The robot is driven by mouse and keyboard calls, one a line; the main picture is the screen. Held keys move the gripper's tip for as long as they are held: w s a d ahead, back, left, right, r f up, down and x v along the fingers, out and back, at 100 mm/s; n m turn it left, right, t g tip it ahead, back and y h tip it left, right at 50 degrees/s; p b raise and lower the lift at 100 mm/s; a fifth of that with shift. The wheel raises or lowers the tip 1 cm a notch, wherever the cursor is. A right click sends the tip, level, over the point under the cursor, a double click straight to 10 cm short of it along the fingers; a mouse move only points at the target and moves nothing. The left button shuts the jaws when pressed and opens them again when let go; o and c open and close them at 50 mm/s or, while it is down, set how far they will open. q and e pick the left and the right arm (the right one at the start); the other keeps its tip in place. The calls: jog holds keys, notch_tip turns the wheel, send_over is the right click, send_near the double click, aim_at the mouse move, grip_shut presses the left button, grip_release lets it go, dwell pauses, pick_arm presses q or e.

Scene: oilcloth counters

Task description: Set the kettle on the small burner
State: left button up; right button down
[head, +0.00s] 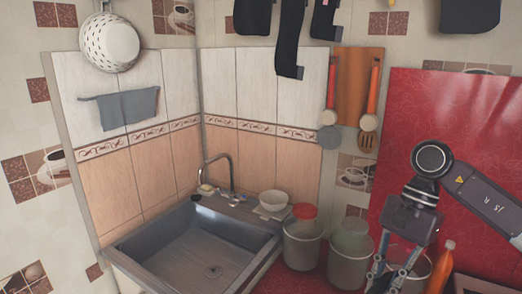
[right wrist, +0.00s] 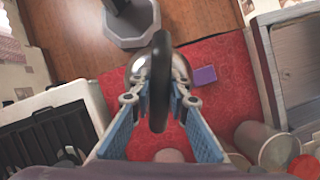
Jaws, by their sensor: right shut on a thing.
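In the right wrist view, my right gripper (right wrist: 160,92) is shut on the black handle (right wrist: 160,65) of the kettle. The kettle's shiny metal body (right wrist: 181,68) shows behind the handle, partly covered by the handle and fingers. Whether the kettle's base touches the red counter cannot be told. In the head view, my right gripper (head: 388,278) points down at the lower right, and I cannot make out the kettle there. A black-and-white unit (right wrist: 45,130), perhaps the stove, is at the left of the wrist view. No small burner can be made out. My left gripper is not in view.
The red counter (right wrist: 110,75) has a purple block (right wrist: 205,75) on it. Metal canisters (head: 302,250) and an orange bottle (head: 441,265) stand close around the right gripper in the head view. A sink (head: 200,250) is at the left.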

jog(key=s+a+f+n+g+h, duration=0.1)
jog(key=s+a+f+n+h, duration=0.2)
jog(key=s+f+n, duration=0.5)
jog(key=s+a+n, duration=0.1)
jog(key=s+n, duration=0.1)
jog(key=shift+s+a+f+g+h, duration=0.3)
jog(key=shift+s+f, duration=0.1)
